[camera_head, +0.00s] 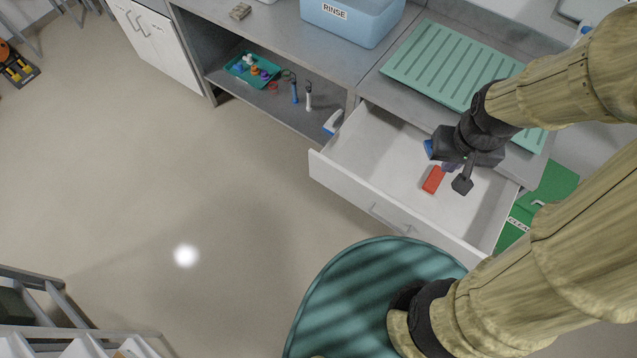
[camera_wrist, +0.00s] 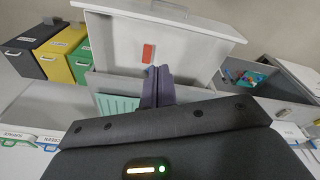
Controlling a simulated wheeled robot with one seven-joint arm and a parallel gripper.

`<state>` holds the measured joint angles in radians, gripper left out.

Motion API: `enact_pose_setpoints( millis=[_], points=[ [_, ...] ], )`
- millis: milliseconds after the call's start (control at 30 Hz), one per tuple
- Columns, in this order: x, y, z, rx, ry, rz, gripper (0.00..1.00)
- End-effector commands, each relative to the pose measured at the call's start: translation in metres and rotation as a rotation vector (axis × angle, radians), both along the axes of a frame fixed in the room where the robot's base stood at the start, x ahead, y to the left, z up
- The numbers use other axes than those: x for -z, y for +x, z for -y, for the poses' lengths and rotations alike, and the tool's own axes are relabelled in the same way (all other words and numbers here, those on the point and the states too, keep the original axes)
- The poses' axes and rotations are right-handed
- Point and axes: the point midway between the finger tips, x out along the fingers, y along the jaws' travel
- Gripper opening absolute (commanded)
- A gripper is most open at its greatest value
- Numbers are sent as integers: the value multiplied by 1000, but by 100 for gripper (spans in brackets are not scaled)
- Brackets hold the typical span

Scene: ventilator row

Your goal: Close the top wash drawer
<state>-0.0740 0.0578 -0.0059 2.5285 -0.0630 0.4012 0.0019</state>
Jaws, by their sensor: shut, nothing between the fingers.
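The top wash drawer (camera_head: 365,160) is pulled out from under the counter in the head view. It is white inside, with a bar handle (camera_head: 390,218) on its front. A red block lies inside it (camera_head: 433,180). The drawer also shows in the wrist view (camera_wrist: 195,50), with the red block (camera_wrist: 148,53) on its floor. My gripper (camera_head: 462,184) is over the open drawer, near the red block, pointing down. Its fingers are together and empty in the wrist view (camera_wrist: 158,72). I cannot tell whether the gripper touches the drawer.
A green ribbed mat (camera_head: 440,60) and a blue RINSE tub (camera_head: 350,20) stand on the counter. The open shelf at left holds a teal tray (camera_head: 240,72) with small items. A green bin (camera_head: 565,185) is right of the drawer. The floor (camera_head: 200,180) at left is clear.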

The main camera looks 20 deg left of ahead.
Motion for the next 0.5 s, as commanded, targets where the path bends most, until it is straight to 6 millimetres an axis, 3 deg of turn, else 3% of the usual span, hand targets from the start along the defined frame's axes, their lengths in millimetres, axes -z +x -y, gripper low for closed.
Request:
enact_pose_setpoints(
  millis=[33, 267, 500],
  points=[
    [26, 0, -10, -69, -22, -42, 0],
    [118, -2, -49, -472, -219, -274, 0],
    [208, 2, -85, -888, -529, -467, 0]
  ],
)
